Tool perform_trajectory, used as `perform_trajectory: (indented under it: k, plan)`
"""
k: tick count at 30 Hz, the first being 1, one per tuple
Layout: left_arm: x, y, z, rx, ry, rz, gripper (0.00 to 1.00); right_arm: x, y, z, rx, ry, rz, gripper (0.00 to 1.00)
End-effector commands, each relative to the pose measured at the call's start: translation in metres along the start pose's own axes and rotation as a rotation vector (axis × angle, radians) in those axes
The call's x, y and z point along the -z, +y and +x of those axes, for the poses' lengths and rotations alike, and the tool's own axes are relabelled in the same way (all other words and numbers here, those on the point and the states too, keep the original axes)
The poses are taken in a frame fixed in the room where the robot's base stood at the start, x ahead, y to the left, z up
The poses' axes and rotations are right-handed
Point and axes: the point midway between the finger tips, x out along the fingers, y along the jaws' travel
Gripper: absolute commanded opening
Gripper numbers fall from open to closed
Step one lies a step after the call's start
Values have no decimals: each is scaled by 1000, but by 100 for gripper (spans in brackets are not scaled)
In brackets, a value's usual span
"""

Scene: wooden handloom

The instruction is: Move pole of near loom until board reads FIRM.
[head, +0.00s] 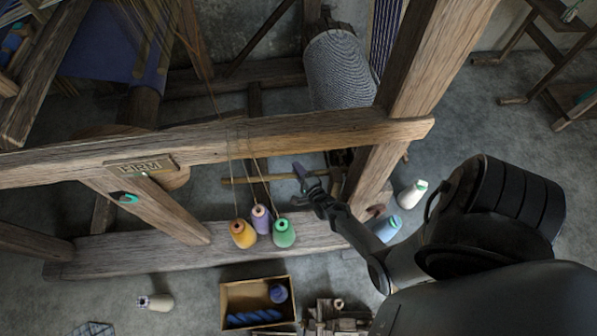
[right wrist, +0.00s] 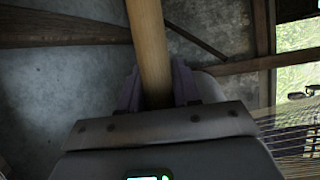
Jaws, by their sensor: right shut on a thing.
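The near loom's wooden frame (head: 290,137) crosses the head view. Its pole (head: 262,179) is a light round rod lying roughly level below the top beam. My right gripper (head: 304,172) is at the pole's right part. In the right wrist view the pole (right wrist: 151,45) runs between the two purple fingers (right wrist: 156,92), which are shut on it. The board (head: 142,166) is a small wooden plaque on the beam at left, with lettering too small and oddly turned to read surely. My left gripper is not in view.
Orange (head: 243,233), purple (head: 261,218) and green (head: 283,232) cones hang on threads by the lower beam. A wooden box (head: 229,302) with blue yarn sits on the floor. White (head: 412,194) and blue (head: 387,228) cones stand near my right arm. A striped cloth roll (head: 340,70) is behind.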

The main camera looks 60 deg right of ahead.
Motion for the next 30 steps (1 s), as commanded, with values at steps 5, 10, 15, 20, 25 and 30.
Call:
perform_trajectory:
  k: [5,10,15,20,25,30]
  plan:
    - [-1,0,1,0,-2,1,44,0,-1,0,4,-1,4,0]
    - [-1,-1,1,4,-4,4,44,0,-1,0,4,-2,4,41]
    - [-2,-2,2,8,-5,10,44,0,0,0,2,-1,3,53]
    - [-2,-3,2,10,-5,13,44,0,0,-1,1,-1,2,53]
    - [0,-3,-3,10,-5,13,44,0,0,-8,-1,0,2,53]
    - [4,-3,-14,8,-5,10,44,0,-2,-32,-2,0,3,53]
